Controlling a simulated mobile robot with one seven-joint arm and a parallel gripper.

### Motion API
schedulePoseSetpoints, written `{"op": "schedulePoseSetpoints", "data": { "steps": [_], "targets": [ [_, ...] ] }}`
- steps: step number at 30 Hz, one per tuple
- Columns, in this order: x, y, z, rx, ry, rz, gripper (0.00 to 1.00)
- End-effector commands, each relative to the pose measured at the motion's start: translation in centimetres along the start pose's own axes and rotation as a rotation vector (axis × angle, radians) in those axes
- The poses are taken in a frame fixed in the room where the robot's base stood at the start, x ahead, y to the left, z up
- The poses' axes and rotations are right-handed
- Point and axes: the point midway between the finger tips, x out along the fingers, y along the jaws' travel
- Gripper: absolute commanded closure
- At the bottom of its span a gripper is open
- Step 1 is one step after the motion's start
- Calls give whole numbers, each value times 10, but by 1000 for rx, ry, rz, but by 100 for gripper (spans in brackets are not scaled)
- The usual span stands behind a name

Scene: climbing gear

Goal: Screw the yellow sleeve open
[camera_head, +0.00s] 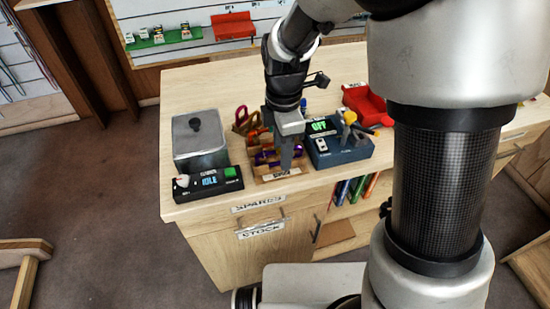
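My gripper (286,165) points down over a small wooden tray (296,178) near the front edge of the counter. Its fingers overlap in this view, so I cannot tell whether they are open or shut, or whether they touch anything. Purple and orange-red gear, perhaps carabiners, lies in the tray around the fingers (266,157); my gripper partly hides it. I cannot make out a yellow sleeve there for sure.
The dark blue box (340,154) reading OFF stands close right of the tray. A black unit (208,184) reading IDLE and a lidded grey container (200,152) stand left. A red bin (366,103) is behind right. The counter's back left (215,85) is clear.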

Motion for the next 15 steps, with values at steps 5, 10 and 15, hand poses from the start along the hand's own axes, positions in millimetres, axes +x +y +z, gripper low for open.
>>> {"op": "schedulePoseSetpoints", "data": {
  "steps": [5, 10, 15],
  "targets": [
    [9, -1, 0, 1, 0, -4, 66],
    [15, -1, 0, 1, 0, -4, 66],
    [18, -1, 1, 1, 0, -4, 66]
  ]
}}
